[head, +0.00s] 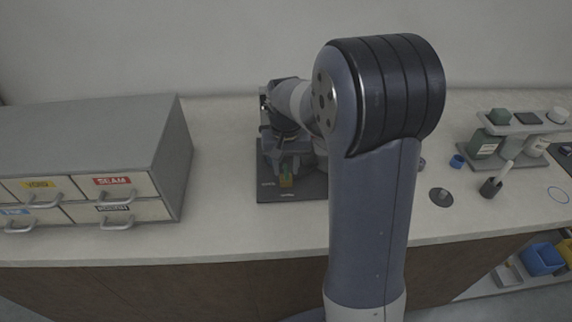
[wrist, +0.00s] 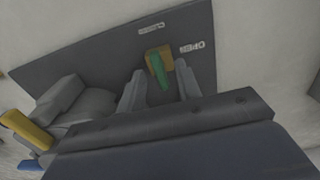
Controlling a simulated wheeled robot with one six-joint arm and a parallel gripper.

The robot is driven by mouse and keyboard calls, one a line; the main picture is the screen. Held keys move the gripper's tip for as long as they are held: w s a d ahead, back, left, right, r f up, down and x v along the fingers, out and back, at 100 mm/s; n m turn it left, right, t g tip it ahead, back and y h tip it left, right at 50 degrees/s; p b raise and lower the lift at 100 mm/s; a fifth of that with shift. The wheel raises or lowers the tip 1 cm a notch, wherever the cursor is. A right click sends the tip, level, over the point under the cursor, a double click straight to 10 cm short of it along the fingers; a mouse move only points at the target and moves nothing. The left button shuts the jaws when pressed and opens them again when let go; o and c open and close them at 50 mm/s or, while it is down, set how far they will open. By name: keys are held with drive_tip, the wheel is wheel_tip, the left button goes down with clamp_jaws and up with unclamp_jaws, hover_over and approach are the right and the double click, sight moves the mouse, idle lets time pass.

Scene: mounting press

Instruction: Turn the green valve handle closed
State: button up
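The green valve handle (wrist: 160,72) sits on a brass valve body (wrist: 166,55) on a dark plate (wrist: 100,48). Two white labels lie beside it, one reading OPEN (wrist: 191,47), the other (wrist: 151,28) too blurred to read surely. The handle is a short bar slanting between my fingers. My gripper (wrist: 159,69) is open, one finger on each side of the handle, with gaps visible.
A grey drawer cabinet (head: 160,150) stands left on the counter. At right are a bottle rack (head: 515,128), a dark cup with a white tool (head: 490,187) and a small blue cup (head: 457,161). In the wrist view, a yellow part (wrist: 25,130) lies left.

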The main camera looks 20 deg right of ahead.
sight(286, 170)
wheel_tip(286, 170, up, 11)
idle(0.4)
drive_tip(key=shift+f, duration=0.15)
wheel_tip(286, 170, down, 11)
drive_tip(key=shift+r, duration=0.1)
idle(0.4)
drive_tip(key=shift+r, duration=0.1)
idle(0.4)
